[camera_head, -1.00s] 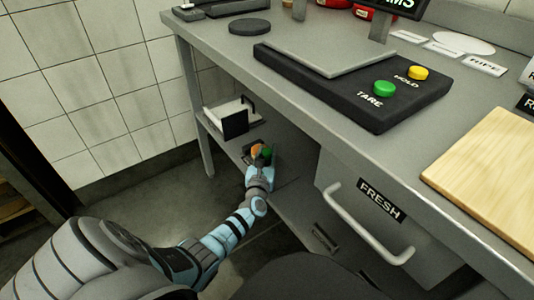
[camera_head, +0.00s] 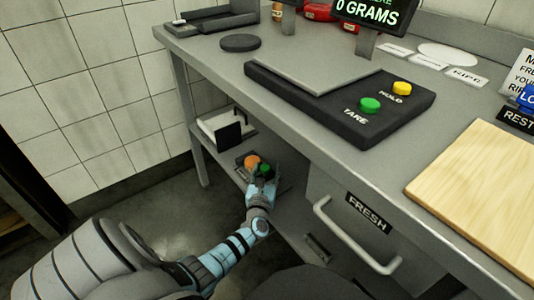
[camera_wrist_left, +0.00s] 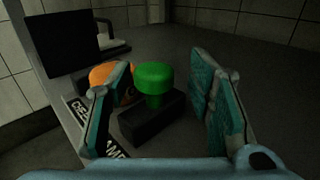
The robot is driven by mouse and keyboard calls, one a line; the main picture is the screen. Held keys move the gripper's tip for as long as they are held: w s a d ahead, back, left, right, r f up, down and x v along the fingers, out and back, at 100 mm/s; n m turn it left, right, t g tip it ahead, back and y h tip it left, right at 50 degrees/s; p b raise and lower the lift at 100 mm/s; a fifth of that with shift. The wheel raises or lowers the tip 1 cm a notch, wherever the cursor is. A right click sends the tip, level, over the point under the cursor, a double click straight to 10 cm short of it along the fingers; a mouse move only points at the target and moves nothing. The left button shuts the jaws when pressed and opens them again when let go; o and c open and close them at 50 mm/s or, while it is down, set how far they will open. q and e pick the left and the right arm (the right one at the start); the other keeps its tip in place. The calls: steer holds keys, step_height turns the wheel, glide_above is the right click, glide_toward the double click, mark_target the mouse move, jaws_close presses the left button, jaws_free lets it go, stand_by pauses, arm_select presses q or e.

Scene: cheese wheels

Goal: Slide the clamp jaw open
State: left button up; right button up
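On the lower shelf, a green knob (camera_head: 265,169) stands on a dark block (camera_wrist_left: 152,122), close to an orange knob (camera_head: 252,160). My left gripper (camera_head: 263,176) reaches down to the green knob. In the left wrist view, its open fingers (camera_wrist_left: 160,100) stand either side of the green knob (camera_wrist_left: 153,82), with a visible gap at the right finger. The left finger partly hides the orange knob (camera_wrist_left: 105,74) and a label ending in "MP" (camera_wrist_left: 112,152). I cannot tell whether the left finger touches the block. My right gripper is not in view.
A white box with a black front plate (camera_head: 230,137) stands left of the knobs on the shelf. The tabletop (camera_head: 330,150) overhangs the shelf. A drawer handle (camera_head: 350,240) juts out at right. The shelf beyond the knobs (camera_wrist_left: 225,50) looks clear.

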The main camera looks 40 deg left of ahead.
arm_select(q)
steer(key=shift+s, duration=0.1)
steer(key=v, duration=1.1)
steer(key=shift+s+d, duration=0.25)
steer(key=shift+s, duration=0.1)
steer(key=shift+f, duration=0.1)
